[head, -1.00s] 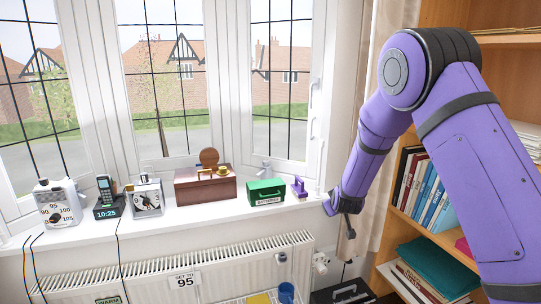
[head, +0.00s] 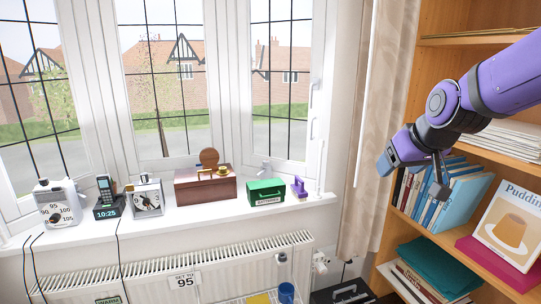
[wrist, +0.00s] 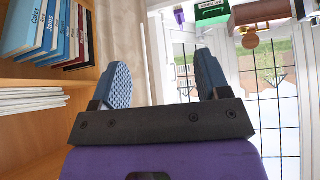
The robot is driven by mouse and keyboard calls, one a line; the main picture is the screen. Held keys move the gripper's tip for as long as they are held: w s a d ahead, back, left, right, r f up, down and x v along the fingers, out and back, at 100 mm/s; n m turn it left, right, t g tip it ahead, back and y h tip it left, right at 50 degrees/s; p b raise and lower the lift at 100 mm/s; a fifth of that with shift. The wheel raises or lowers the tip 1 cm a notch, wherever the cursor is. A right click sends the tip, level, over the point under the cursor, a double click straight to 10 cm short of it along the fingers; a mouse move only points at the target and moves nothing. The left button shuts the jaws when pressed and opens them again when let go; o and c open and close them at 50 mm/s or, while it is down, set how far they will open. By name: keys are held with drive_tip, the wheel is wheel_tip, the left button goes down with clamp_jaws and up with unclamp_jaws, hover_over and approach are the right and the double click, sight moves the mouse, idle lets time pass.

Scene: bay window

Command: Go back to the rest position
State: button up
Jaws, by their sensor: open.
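My purple arm reaches in from the right in the head view. My gripper (head: 412,178) hangs in front of the bookshelf, close before the row of books. In the wrist view my gripper (wrist: 164,80) shows two blue fingers spread wide apart with nothing between them. The gap between the fingers faces the curtain and wall.
The bookshelf (head: 425,233) holds books (head: 460,200), a pudding book (head: 513,228) and papers. The window sill (head: 225,205) carries a dial box (head: 58,205), phone (head: 105,190), timer (head: 147,198), brown case (head: 205,188) and green box (head: 266,192). A radiator (head: 190,268) stands below.

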drive_tip(key=s+d+r+m+g, duration=0.1)
drive_tip(key=s, duration=1)
drive_tip(key=s+d+r+g+h, duration=0.1)
drive_tip(key=s+d, duration=0.1)
drive_tip(key=s, duration=1)
drive_tip(key=shift+m, duration=0.4)
